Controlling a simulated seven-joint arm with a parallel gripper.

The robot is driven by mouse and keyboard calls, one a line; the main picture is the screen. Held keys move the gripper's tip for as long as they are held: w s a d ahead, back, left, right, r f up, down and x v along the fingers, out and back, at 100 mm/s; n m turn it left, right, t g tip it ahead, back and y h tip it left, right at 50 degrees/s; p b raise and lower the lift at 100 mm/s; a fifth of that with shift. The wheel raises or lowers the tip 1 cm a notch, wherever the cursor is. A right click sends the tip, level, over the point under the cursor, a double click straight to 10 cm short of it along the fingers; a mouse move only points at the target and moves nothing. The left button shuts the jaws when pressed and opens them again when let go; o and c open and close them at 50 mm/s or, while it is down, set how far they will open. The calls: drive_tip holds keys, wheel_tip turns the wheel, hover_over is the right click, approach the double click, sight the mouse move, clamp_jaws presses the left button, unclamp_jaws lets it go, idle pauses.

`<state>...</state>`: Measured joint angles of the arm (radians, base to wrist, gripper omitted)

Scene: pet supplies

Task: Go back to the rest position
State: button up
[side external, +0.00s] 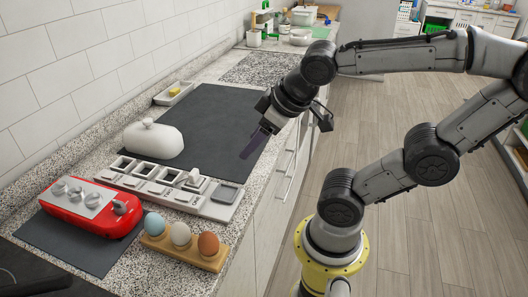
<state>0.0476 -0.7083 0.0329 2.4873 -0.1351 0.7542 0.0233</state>
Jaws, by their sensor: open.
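My gripper (258,142) hangs at the end of my arm above the front part of the dark counter mat (210,108). Its dark fingers point down and to the left, and nothing shows between them. It is open and apart from the objects on the counter. The nearest object is a white tray with several square compartments (225,207), to the left of and below the gripper in the picture. A small white piece stands on one part of this tray.
A white lidded dish (153,139) stands near the wall. A red device with knobs (92,209) and a wooden holder with three eggs (197,255) are at the near end. A small dish (173,93) lies by the wall. The floor right of the counter is clear.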

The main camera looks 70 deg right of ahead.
drive_tip(key=shift+g+y, duration=0.5)
drive_tip(key=shift+y, duration=0.2)
drive_tip(key=s+a, duration=0.3)
drive_tip(key=shift+f, duration=0.3)
